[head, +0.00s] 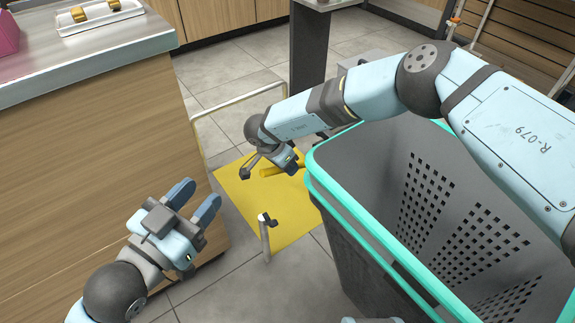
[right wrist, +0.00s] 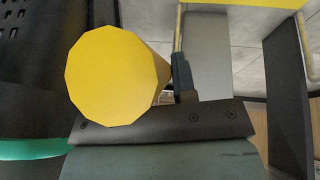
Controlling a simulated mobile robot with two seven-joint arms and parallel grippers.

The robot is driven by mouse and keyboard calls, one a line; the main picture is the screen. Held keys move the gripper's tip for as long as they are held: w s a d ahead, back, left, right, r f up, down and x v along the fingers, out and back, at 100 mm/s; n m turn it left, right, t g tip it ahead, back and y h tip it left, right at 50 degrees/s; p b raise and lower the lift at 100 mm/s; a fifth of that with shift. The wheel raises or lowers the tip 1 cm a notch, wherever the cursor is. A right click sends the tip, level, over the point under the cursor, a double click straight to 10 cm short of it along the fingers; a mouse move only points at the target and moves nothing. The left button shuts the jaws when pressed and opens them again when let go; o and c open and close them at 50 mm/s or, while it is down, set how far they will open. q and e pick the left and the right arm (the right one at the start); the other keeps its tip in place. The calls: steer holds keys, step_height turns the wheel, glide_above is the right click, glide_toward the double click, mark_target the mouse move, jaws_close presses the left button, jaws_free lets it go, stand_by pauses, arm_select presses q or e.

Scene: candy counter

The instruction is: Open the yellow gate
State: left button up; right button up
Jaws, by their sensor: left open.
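The yellow gate's bar (head: 280,170) shows as a short yellow rod beside my right gripper (head: 270,165) in the head view. In the right wrist view the blunt end of the yellow bar (right wrist: 108,85) fills the left half, close to the dark finger parts. I cannot tell whether the jaws close on it or only lie beside it. A short pale post (head: 265,238) with a black top stands in front of the bar, apart from it. My left gripper (head: 194,202) is open and empty, beside the wooden counter.
A grey basket with a teal rim (head: 345,195) stands close on the right, below my right arm. A wood-fronted counter (head: 90,150) is at left. A flat yellow area (head: 285,215) lies on the tiled floor. A pale tube frame (head: 230,100) stands behind.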

jaws_close()
steer(key=r, duration=0.1)
steer(key=r+p, duration=0.1)
steer(key=d+r+p, duration=0.1)
steer(key=shift+w+y, duration=0.3)
steer(key=shift+w, duration=0.05)
steer(key=shift+w+d+r+g+y+p, duration=0.2)
steer(key=shift+d+r+p, duration=0.1)
steer(key=shift+r, duration=0.15)
steer(key=shift+w+d+r+g+y+p, duration=0.15)
steer(key=shift+r+g+p, duration=0.1)
steer(key=shift+r, duration=0.2)
steer(key=o, duration=0.9)
jaws_free()
steer(key=shift+c, duration=0.2)
arm_select(q)
steer(key=shift+s+d+f+n+g+y, duration=0.3)
steer(key=shift+s+d+n+g, duration=0.15)
steer(key=shift+s+n, duration=0.4)
steer(key=shift+w, duration=0.15)
arm_select(e)
steer(key=shift+s, duration=0.1)
